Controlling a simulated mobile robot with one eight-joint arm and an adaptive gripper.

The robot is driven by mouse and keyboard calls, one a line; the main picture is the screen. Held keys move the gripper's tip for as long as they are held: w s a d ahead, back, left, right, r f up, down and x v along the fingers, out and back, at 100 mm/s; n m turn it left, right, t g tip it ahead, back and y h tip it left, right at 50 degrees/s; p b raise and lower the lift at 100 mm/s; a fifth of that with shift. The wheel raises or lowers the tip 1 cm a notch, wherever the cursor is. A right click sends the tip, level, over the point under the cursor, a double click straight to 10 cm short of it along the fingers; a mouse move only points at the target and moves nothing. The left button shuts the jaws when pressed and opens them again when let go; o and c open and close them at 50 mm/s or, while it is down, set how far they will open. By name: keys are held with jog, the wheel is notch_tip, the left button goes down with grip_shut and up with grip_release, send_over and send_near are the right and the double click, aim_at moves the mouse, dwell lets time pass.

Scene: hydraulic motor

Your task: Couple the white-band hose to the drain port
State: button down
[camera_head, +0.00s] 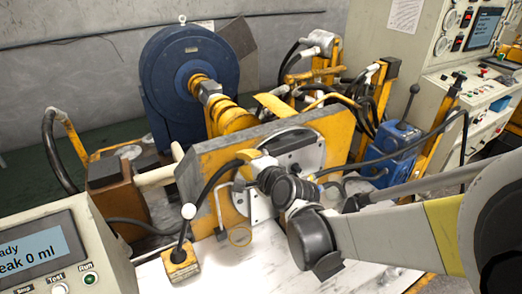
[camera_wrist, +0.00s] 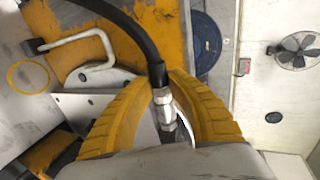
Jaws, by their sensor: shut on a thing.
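My gripper (camera_head: 262,166) is in front of the yellow mounting plate (camera_head: 339,128), close to the pale round-cornered motor face (camera_head: 302,152). In the wrist view, my gripper's two yellow fingers (camera_wrist: 166,92) are closed around the metal end fitting (camera_wrist: 168,117) of a black hose (camera_wrist: 147,42). In the head view the hose (camera_head: 208,184) arches from the fingers down to the left. A white band on it cannot be made out clearly. The drain port cannot be told apart; my gripper and wrist cover part of the motor face.
A yellow block with a white-knobbed lever (camera_head: 180,257) stands on the bench at the front. A bent grey handle (camera_head: 219,205) is close left of my gripper. A test box with a screen (camera_head: 55,250) is at lower left. Blue valves (camera_head: 393,150) and hoses crowd the right.

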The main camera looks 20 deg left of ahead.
jog(key=shift+s+a, duration=0.8)
jog(key=shift+s, duration=0.1)
jog(key=s+d, duration=0.1)
jog(key=d, duration=0.1)
jog(key=s+d, duration=0.2)
jog(key=shift+s, duration=0.1)
dwell(0.3)
jog(key=shift+f, duration=0.15)
